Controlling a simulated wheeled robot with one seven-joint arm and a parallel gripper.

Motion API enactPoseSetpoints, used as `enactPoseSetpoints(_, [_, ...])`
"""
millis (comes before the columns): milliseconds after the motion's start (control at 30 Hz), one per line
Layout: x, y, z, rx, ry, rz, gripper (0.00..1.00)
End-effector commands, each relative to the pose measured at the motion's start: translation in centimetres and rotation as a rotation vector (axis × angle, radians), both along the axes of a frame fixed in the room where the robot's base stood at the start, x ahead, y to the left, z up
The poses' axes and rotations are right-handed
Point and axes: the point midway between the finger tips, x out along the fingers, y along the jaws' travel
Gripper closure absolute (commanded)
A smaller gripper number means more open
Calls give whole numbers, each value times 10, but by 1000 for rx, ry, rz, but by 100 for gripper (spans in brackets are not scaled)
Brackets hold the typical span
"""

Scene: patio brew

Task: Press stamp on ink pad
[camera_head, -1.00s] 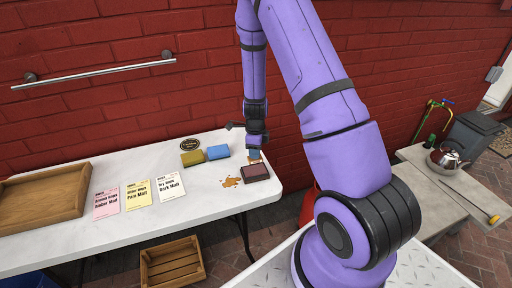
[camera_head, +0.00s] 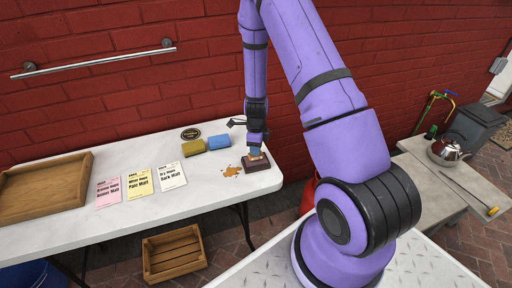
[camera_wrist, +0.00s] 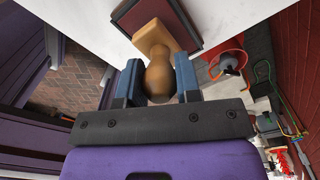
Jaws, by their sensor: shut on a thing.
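The stamp (camera_wrist: 160,72) has a rounded wooden handle and a flat wooden base. In the wrist view my gripper (camera_wrist: 158,85) is shut on its handle, with a blue finger on each side. The ink pad (camera_wrist: 185,12) is a dark reddish pad with a dark rim, at the top of the wrist view, right by the stamp's base. In the head view the ink pad (camera_head: 262,164) lies near the table's right end, and my gripper (camera_head: 256,149) holds the stamp right over it. I cannot tell whether the stamp touches the pad.
Three paper cards (camera_head: 139,183) and a wooden tray (camera_head: 45,190) lie farther left on the white table (camera_head: 150,217).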

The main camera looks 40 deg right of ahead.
Motion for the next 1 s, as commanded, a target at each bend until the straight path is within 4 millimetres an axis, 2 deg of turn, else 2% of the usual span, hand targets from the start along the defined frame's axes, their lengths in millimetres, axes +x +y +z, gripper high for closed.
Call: enactPoseSetpoints(1000, [0,0,-8,1,1,-1,93])
